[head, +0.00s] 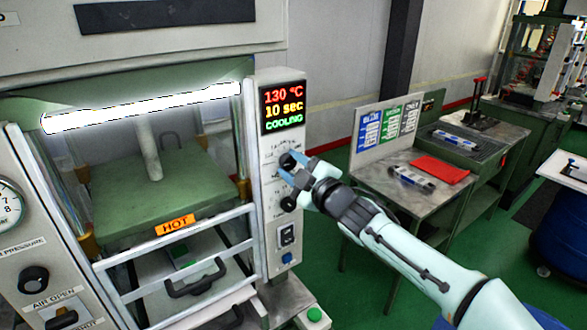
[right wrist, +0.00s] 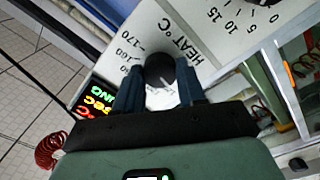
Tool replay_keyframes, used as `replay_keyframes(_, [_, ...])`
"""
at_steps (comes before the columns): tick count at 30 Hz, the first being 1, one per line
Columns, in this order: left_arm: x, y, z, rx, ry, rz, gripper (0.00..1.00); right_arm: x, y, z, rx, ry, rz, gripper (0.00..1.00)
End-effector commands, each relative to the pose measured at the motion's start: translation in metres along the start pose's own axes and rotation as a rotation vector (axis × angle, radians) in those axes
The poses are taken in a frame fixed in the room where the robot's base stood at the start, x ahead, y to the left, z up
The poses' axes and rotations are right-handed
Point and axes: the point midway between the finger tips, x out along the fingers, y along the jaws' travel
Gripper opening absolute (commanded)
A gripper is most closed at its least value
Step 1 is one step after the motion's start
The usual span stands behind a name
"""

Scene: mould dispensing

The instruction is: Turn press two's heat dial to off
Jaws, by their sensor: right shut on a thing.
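The press's control panel (head: 268,205) stands upright at the right side of the press. Its black heat dial (right wrist: 160,69) shows in the right wrist view beside the label "HEAT °C", with marks such as 160 and 170. My right gripper (head: 293,170) reaches the upper dial from the right, and its blue fingers (right wrist: 159,92) are shut on the dial's two sides. The dial's pointer setting cannot be read. The display (head: 283,107) reads 130 °C, 10 sec, COOLING. My left gripper is out of view.
More knobs, a switch (head: 287,235) and a blue button (head: 287,257) sit lower on the panel. An orange HOT sign (head: 175,224) marks the press, behind a railed guard (head: 190,247). A side table (head: 385,182) with a red cloth (head: 440,169) stands right.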

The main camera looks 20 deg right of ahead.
Motion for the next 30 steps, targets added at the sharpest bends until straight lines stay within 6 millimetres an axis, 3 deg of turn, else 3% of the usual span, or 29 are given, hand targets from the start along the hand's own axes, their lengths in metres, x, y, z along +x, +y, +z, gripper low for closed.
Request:
replay_keyframes(10, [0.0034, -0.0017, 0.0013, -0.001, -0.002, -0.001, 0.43, 0.0001, -0.0005, 0.0007, -0.142, 0.003, 0.0, 0.09])
replay_keyframes(26, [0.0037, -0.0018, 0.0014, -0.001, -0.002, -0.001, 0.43, 0.0001, -0.0001, 0.0006, -0.172, 0.004, 0.0, 0.09])
replay_keyframes(27, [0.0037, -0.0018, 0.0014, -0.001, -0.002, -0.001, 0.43, 0.0001, -0.0001, 0.0006, -0.172, 0.004, 0.0, 0.43])
replay_keyframes(29, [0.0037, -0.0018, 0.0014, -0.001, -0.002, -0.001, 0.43, 0.0001, -0.0001, 0.0006, -0.171, 0.004, 0.0, 0.62])
replay_keyframes(30, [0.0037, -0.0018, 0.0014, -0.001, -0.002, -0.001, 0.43, 0.0, -0.0001, 0.0005, -0.171, 0.004, 0.0, 0.65])
